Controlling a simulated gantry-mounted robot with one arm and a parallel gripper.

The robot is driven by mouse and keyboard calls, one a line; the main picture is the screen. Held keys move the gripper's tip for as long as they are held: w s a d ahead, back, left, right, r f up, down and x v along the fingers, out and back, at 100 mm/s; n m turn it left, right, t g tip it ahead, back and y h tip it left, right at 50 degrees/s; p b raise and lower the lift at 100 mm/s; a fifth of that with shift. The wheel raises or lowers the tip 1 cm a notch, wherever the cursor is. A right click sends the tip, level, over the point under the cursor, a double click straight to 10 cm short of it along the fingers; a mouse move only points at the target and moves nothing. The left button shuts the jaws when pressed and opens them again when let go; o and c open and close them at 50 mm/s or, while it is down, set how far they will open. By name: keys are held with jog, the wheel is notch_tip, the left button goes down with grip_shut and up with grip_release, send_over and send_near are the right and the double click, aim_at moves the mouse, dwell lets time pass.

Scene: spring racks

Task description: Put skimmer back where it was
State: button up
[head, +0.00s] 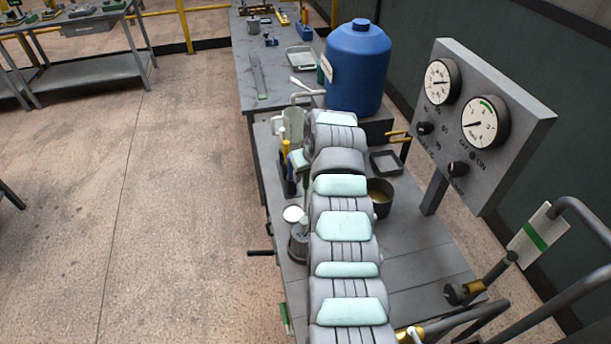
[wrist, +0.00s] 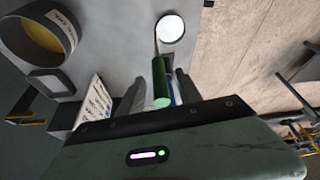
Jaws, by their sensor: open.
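A green cylindrical handle (wrist: 161,85) stands between the fingers of my gripper (wrist: 158,95) in the wrist view. The fingers are apart, and I see no clear contact with it. A thin rod runs from the handle towards a bright white disc (wrist: 171,28). This handle may be the skimmer, but I cannot tell for sure, nor whether the disc belongs to it. In the head view a white disc (head: 293,214) shows left of my arm, near a dark holder (head: 288,185) with upright tools. My arm hides much of that area, and my fingertips do not show clearly there.
A dark pot (head: 380,204) with tan contents stands right of my arm; it also shows in the wrist view (wrist: 67,38). A grey metal vessel (head: 298,244), a pale jug (head: 293,124), a black tray (head: 386,163) and a blue drum (head: 357,70) are close by. A gauge panel (head: 466,140) rises at right.

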jog(key=v, duration=0.8)
jog(key=shift+r, duration=0.3)
